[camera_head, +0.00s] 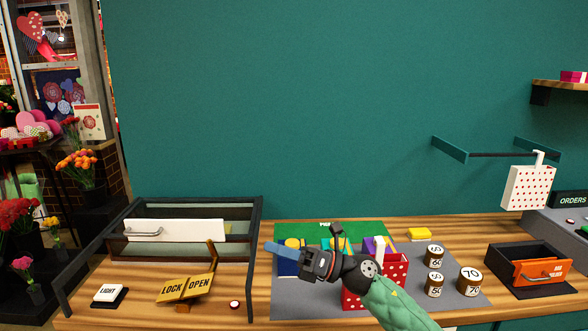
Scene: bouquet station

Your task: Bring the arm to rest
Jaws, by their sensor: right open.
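My right arm comes in from the bottom right, in a green sleeve, and reaches over the middle of the table. My right gripper (302,240) is open, and I see nothing between its fingers. It hangs in front of the green mat (350,230) and over the colored items there. The arm partly hides a red box with white dots (392,275), which has purple and white things at its top. My left gripper is not in view.
A glass-fronted case (258,225) stands at left, behind a LOCK/OPEN sign (186,288) and a LIGHT switch (108,295). Several numbered cylinders (470,281) stand right of the arm. An orange-fronted drawer (540,273) is farther right. A dotted bag (527,188) hangs from a wall rod.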

